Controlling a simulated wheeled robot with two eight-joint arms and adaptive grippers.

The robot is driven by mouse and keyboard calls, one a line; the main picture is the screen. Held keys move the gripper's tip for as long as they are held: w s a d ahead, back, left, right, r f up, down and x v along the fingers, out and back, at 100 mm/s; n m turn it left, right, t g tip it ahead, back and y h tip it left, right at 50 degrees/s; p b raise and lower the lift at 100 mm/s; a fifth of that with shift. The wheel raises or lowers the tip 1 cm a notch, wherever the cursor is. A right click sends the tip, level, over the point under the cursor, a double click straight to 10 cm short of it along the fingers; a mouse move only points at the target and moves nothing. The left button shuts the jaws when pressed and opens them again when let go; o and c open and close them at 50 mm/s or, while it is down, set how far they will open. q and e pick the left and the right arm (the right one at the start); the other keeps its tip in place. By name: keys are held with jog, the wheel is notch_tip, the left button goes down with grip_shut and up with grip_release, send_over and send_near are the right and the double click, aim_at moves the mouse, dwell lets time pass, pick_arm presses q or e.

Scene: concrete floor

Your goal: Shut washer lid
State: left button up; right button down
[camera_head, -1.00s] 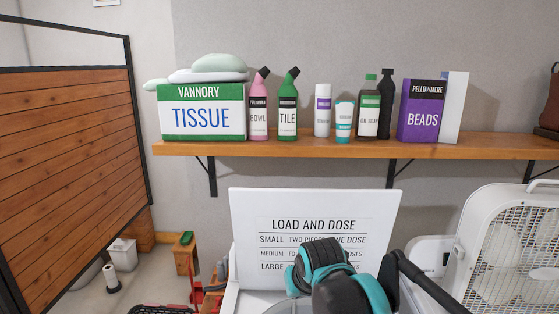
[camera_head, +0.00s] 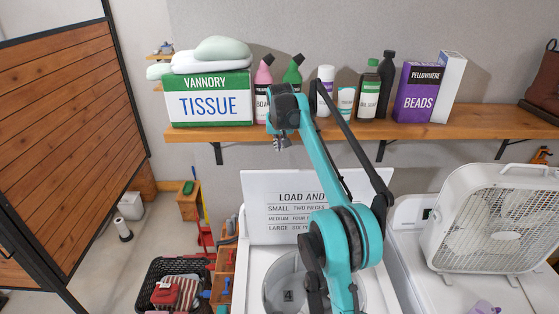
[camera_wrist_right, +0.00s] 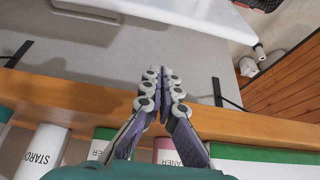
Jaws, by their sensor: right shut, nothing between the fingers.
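The white washer lid (camera_head: 262,222) stands open and upright behind the washer tub (camera_head: 287,284) in the head view. It bears a printed load and dose chart, and my right arm hides its right part. My right gripper (camera_head: 281,143) is raised near the shelf's front edge, above the lid's top edge and apart from it. In the right wrist view the gripper's fingers (camera_wrist_right: 160,88) are closed together with nothing between them. My left gripper is not in view.
A wooden shelf (camera_head: 420,131) with a tissue box (camera_head: 209,99), several bottles and a purple beads box (camera_head: 417,93) runs behind the lid. A white box fan (camera_head: 497,218) stands at right. A black basket (camera_head: 160,270) and red-handled tools are at lower left.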

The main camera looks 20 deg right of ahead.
jog(key=p+x, duration=0.1)
jog(key=x, duration=0.8)
jog(key=s, duration=0.2)
jog(key=s+a+p, duration=0.1)
jog(key=s, duration=0.1)
jog(key=shift+r, duration=0.15)
